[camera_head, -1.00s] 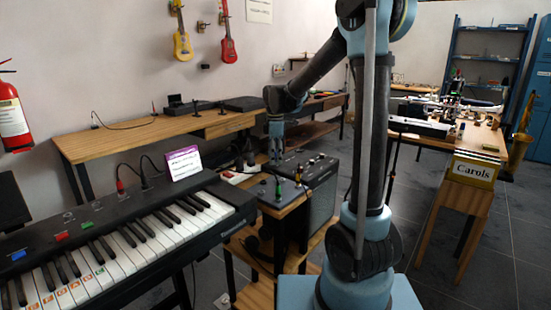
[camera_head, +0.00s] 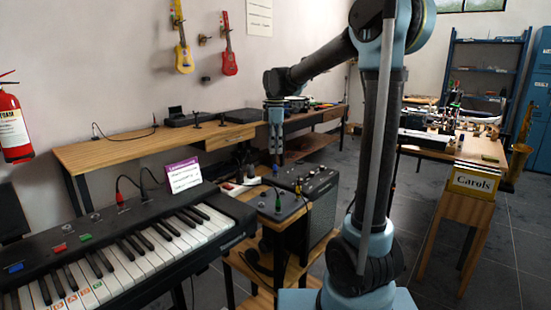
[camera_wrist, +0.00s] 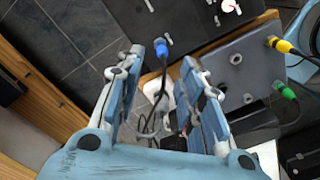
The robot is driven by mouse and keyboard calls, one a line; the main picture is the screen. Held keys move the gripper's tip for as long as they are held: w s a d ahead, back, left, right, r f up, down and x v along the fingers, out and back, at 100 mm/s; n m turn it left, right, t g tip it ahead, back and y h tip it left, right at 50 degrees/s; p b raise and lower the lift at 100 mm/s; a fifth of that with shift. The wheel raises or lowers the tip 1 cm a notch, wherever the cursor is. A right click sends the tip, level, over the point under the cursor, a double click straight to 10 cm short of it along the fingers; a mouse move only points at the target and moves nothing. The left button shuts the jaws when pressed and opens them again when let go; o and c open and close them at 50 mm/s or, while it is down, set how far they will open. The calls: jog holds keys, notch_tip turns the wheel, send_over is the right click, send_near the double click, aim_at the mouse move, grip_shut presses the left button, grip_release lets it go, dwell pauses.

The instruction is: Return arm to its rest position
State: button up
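My gripper (camera_head: 276,150) hangs pointing down from my raised arm, above the grey box with cables and close to the amplifier. In the wrist view my gripper (camera_wrist: 163,62) shows two blue fingers standing apart, with a clear gap and nothing held between them. A blue cable plug (camera_wrist: 161,50) appears near the fingertips, lower down by the box's edge; its exact distance is not clear.
The grey box (camera_head: 285,206) sits on a wooden stand with yellow (camera_wrist: 280,44) and green (camera_wrist: 287,92) plugs. A black amplifier (camera_head: 322,205) stands beside it. A keyboard (camera_head: 150,235) is at left, a wooden bench (camera_head: 120,150) behind. A Carols box (camera_head: 472,183) stands right.

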jog(key=shift+d+r, duration=0.1)
jog(key=shift+r, duration=0.85)
jog(key=s+d+f+m, duration=0.2)
jog(key=s+d+m, duration=0.3)
jog(key=s+d, duration=0.4)
jog(key=s+d+f+m, duration=0.4)
jog(key=s+f, duration=0.1)
jog(key=s, duration=0.2)
jog(key=s+d+f+m+t, duration=0.1)
jog(key=s+d+f+m, duration=0.3)
jog(key=s, duration=0.4)
jog(key=s+d+f+m+t, duration=0.1)
jog(key=s+d+f+m, duration=0.3)
jog(key=s+f+m, duration=0.2)
notch_tip(320, 180, down, 2)
jog(key=shift+s+d+f, duration=0.15)
jog(key=shift+s+d, duration=0.05)
jog(key=shift+s, duration=0.65)
